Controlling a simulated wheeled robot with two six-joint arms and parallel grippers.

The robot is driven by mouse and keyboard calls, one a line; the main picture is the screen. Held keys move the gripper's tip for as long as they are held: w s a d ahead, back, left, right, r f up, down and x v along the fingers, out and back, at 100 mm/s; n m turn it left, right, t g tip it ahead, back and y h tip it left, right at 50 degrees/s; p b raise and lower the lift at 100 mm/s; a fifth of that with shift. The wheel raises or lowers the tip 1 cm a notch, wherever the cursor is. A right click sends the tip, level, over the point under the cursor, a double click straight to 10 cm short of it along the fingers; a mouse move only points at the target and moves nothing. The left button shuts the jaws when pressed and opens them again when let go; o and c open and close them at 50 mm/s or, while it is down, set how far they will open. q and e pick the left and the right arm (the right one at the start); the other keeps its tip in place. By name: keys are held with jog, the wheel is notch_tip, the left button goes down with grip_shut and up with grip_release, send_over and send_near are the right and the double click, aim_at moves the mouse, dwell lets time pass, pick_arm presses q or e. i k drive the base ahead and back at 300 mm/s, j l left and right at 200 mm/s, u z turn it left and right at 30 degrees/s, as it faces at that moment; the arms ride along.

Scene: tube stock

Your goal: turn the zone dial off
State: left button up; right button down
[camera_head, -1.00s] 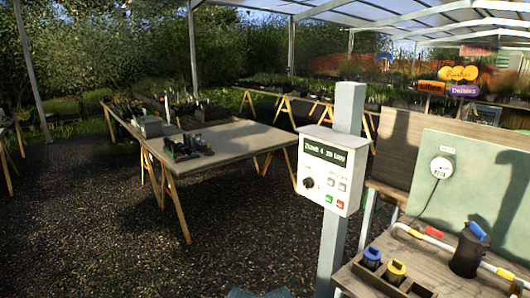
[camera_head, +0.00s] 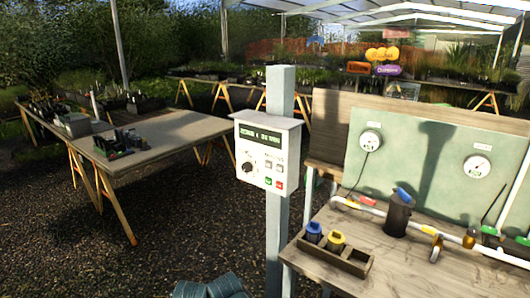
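The zone dial (camera_head: 247,168) is a round black knob on the left of the front face of a white control box (camera_head: 265,182). The box is fixed to a pale post (camera_head: 279,110). A dark display (camera_head: 260,136) with green text sits above the dial; its words are too blurred to read surely. Small grey buttons and a green and a red button are to the right of the dial. The dial's pointer setting is too small to tell.
A wooden workbench (camera_head: 345,222) stands right of the post, with a tray (camera_head: 352,266) holding blue- and yellow-topped items, a black canister (camera_head: 397,215) and a white pipe. A green panel with gauges (camera_head: 430,165) stands behind. A long table (camera_head: 165,138) is at left. Gravel in front is clear.

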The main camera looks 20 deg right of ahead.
aim_at(247, 167)
jog(key=i+l, duration=0.75)
jog(key=l, duration=0.25)
jog(key=u, duration=0.05)
